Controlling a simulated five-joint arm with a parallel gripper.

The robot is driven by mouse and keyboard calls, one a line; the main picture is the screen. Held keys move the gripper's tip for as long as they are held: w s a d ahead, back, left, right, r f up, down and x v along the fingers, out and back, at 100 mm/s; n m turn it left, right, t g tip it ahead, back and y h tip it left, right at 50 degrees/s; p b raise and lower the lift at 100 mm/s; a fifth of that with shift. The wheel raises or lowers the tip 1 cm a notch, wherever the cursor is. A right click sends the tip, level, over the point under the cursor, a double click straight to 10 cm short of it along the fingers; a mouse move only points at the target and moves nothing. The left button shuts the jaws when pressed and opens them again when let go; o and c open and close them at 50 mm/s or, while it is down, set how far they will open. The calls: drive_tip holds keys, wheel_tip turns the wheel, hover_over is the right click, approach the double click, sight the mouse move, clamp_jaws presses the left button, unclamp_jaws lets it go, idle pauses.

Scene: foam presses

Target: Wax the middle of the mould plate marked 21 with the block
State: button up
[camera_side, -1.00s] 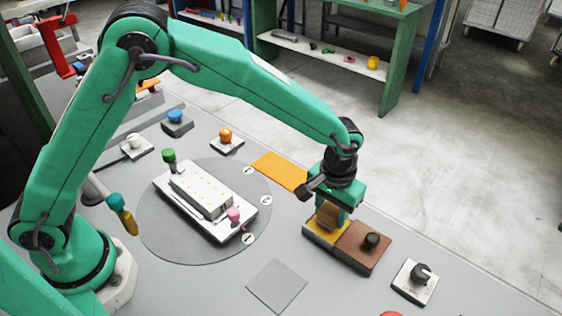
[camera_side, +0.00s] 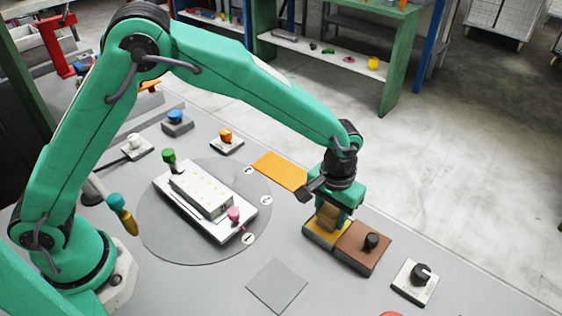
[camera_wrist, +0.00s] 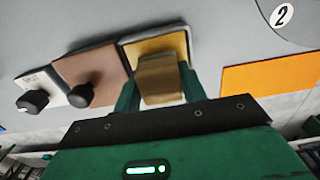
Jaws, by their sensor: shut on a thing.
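My gripper (camera_side: 334,207) is shut on a tan-brown block (camera_side: 328,217); the block also shows between the fingers in the wrist view (camera_wrist: 158,82). The block is over a yellow pad (camera_side: 318,234) with a pale rim, which also shows in the wrist view (camera_wrist: 143,46). I cannot tell whether the block's underside touches the pad. A white mould plate (camera_side: 239,219) lies on a round grey disc (camera_side: 160,240), left of my gripper. A raised white block with small dots sits on it. I cannot read a number 21 on any plate.
A brown box (camera_side: 358,257) with a black knob adjoins the pad. A white knob plate (camera_side: 408,291) stands to its right. An orange sheet (camera_side: 277,168) lies behind the gripper. The plate bears a green knob (camera_side: 169,156) and a pink knob (camera_side: 234,214). A grey square (camera_side: 277,286) lies in front.

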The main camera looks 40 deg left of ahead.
sight(331, 209)
drive_tip(key=shift+f, duration=0.45)
idle(1.4)
drive_tip(key=shift+r, duration=0.1)
drive_tip(key=shift+r, duration=3.55)
drive_tip(key=s+a+r, duration=0.1)
drive_tip(key=a+r, duration=0.3)
drive_tip(key=a, duration=0.9)
drive_tip(key=s+a+r, duration=0.1)
drive_tip(key=a+r, duration=0.4)
drive_tip(key=a, duration=0.9)
drive_tip(key=shift+a+r, duration=0.15)
drive_tip(key=shift+a, duration=0.1)
drive_tip(key=shift+s, duration=0.15)
